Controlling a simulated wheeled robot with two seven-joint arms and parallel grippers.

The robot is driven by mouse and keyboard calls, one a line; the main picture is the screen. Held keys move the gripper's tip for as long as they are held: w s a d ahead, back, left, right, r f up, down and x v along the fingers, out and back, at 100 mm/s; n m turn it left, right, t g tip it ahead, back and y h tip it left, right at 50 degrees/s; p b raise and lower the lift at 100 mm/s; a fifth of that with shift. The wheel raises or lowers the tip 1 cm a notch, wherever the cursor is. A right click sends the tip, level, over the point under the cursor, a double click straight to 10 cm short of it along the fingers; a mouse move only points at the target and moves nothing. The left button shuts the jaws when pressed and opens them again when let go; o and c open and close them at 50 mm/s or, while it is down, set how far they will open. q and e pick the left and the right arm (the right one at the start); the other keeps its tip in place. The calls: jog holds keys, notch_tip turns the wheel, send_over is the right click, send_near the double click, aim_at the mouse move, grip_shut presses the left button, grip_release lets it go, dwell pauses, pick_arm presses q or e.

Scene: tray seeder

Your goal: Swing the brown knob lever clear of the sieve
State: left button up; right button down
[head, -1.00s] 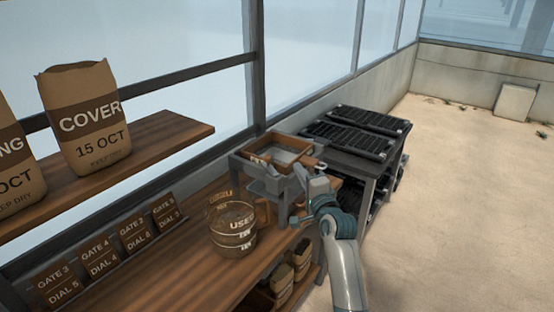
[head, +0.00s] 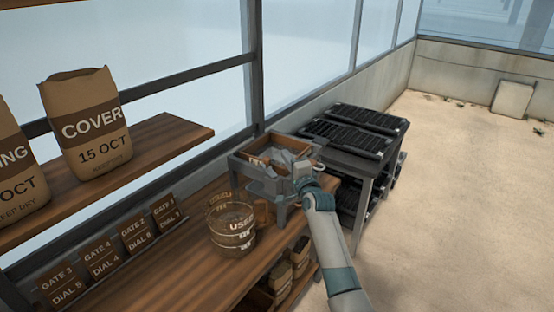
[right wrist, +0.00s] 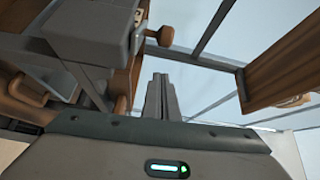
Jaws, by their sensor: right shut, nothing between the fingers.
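The seeder stands on the bench in the head view, with a wood-framed sieve (head: 262,149) on top. My right gripper (head: 290,162) reaches over the sieve's near right side and partly covers it. In the right wrist view its fingers (right wrist: 160,92) are together and empty. There, a brown knob (right wrist: 162,36) sticks out beside a grey block (right wrist: 85,30), ahead of the fingers and apart from them in the picture. I cannot tell which knob belongs to the lever. My left gripper is out of view.
A bucket marked USED (head: 231,230) stands on the bench (head: 190,270) left of my right arm. Black trays (head: 350,133) lie on a dark rack beyond the seeder. Paper sacks (head: 85,125) stand on an upper shelf.

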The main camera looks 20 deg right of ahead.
jog(key=shift+s+a+p, duration=0.15)
jog(key=shift+a+p, duration=0.85)
jog(key=shift+a, duration=0.25)
jog(key=shift+s+a+p, duration=0.3)
jog(key=shift+s+a, duration=0.05)
jog(key=shift+a, duration=0.25)
jog(key=shift+f, duration=0.15)
jog(key=shift+w, duration=0.1)
